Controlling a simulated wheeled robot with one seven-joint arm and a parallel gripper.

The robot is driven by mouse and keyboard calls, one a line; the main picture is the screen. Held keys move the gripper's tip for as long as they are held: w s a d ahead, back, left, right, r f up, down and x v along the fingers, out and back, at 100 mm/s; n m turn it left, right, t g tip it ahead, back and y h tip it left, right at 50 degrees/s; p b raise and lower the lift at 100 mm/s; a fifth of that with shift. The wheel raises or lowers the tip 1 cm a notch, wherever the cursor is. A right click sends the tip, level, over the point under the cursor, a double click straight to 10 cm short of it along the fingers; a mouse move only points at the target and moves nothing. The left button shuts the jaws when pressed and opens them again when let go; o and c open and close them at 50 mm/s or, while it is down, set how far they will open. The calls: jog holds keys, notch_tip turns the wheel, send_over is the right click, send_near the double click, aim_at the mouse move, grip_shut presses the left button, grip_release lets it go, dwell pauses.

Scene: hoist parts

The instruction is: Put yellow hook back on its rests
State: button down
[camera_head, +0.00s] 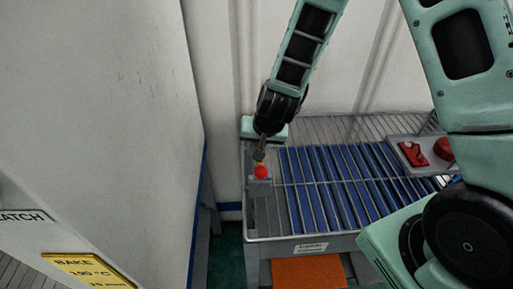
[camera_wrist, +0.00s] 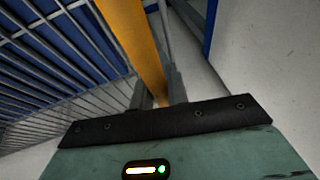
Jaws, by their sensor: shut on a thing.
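My gripper (camera_head: 259,154) is at the left end of the roller table, pointing down. In the wrist view its fingers (camera_wrist: 158,92) are shut on a long yellow bar (camera_wrist: 132,40), which I take for the yellow hook. The bar runs from between the fingers up past the top edge of the picture. In the head view only a small bit of yellow shows under the fingers, just above a red ball (camera_head: 260,172). A grey block (camera_head: 260,187) is below the ball. The hook's ends are hidden, and I cannot tell whether it touches any rests.
A grey tray (camera_head: 396,141) at the right holds a red part (camera_head: 412,153) and a round red part (camera_head: 443,149). A white cabinet (camera_head: 100,110) stands close on the left. An orange box (camera_head: 308,272) is below.

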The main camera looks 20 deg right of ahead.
jog(key=shift+f, duration=0.45)
jog(key=shift+f, duration=0.1)
jog(key=shift+f+b, duration=0.55)
jog(key=c, duration=1.4)
grip_release()
jog(key=shift+o, duration=0.2)
